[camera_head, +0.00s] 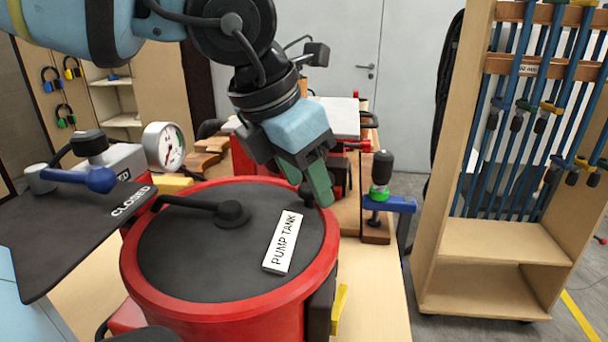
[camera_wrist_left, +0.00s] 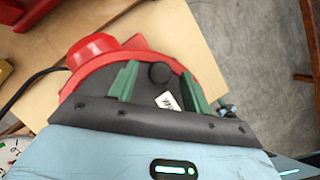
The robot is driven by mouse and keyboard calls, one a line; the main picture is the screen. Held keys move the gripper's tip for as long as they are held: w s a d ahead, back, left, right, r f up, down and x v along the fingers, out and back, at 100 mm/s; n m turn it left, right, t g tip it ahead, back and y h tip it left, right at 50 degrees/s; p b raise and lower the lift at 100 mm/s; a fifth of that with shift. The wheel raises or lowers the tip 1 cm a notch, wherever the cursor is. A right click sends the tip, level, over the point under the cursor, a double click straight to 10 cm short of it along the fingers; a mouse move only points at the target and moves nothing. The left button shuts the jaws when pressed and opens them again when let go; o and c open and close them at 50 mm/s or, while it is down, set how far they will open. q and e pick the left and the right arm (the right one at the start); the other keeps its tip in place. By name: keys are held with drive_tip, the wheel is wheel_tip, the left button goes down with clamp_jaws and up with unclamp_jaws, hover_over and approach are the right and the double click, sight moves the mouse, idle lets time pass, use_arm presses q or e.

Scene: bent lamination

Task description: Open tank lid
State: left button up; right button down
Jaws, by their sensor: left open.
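The red pump tank (camera_head: 160,290) stands on the wooden bench. Its round black lid (camera_head: 190,265) lies flat on top inside the red rim, with a white PUMP TANK label (camera_head: 283,243). A black fitting with a handle-like arm (camera_head: 232,213) sits left of the lid's middle. My left gripper (camera_head: 308,188) points down over the lid's far right edge, its green fingers apart. In the left wrist view, a round black knob (camera_wrist_left: 160,73) appears between the open fingers; I cannot tell whether they touch it. My right gripper is not in view.
A blue clamp with a black handle (camera_head: 383,175) stands right of the tank. A wooden clamp rack (camera_head: 490,262) stands farther right.

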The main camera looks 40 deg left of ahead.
use_arm(q)
drive_tip(key=shift+c, duration=0.3)
clamp_jaws()
